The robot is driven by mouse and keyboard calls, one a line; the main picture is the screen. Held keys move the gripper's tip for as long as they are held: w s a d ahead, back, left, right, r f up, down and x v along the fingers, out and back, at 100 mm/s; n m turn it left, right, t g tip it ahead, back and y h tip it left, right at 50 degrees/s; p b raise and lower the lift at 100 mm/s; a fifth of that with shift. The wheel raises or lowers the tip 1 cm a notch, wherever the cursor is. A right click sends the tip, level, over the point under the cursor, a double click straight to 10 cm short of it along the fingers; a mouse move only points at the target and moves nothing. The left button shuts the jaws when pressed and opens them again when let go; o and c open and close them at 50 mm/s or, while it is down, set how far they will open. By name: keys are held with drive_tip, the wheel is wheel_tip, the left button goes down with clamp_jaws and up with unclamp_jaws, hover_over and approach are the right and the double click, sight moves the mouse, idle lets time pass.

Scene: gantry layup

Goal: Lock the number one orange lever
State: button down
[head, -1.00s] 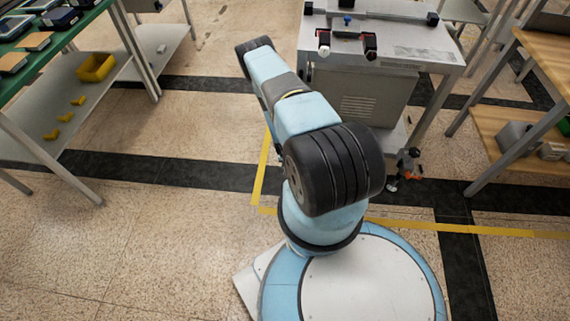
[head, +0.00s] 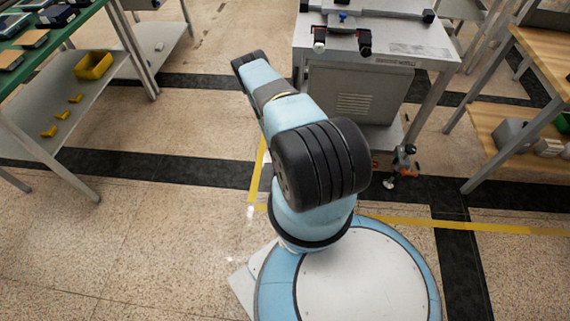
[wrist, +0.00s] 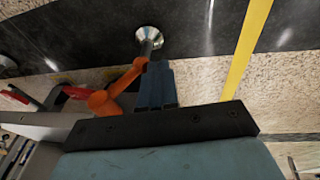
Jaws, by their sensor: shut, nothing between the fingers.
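An orange lever (wrist: 112,92) shows in the wrist view, just left of my gripper (wrist: 155,66). Its upper end meets a post above a round silver foot (wrist: 149,37). My gripper's fingers are shut and empty. They overlap the lower part of the post in the picture; I cannot tell whether they touch it or the lever. In the head view, a dark fitting with an orange part (head: 407,170) sits low at the right of a grey cart (head: 358,95). I cannot read a number on either. My gripper is hidden in the head view.
A green-topped bench with a lower shelf (head: 75,100) holding yellow bins stands left. A wooden-shelved rack (head: 500,125) stands right. A second silver foot (wrist: 8,64) and a red handle (wrist: 14,97) lie at the wrist view's left. Open floor lies at the head view's lower left.

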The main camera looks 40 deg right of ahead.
drive_tip(key=shift+s+d+f, duration=0.2)
drive_tip(key=shift+f, duration=0.25)
drive_tip(key=shift+s+d+f, duration=0.15)
drive_tip(key=shift+f, duration=0.3)
drive_tip(key=shift+d+f, duration=0.1)
idle(0.5)
drive_tip(key=shift+r, duration=0.8)
drive_tip(key=w+a+r, duration=0.5)
drive_tip(key=w+a, duration=0.2)
drive_tip(key=a, duration=0.3)
drive_tip(key=shift+w+a, duration=0.15)
drive_tip(key=shift+w, duration=0.1)
drive_tip(key=shift+r, duration=0.15)
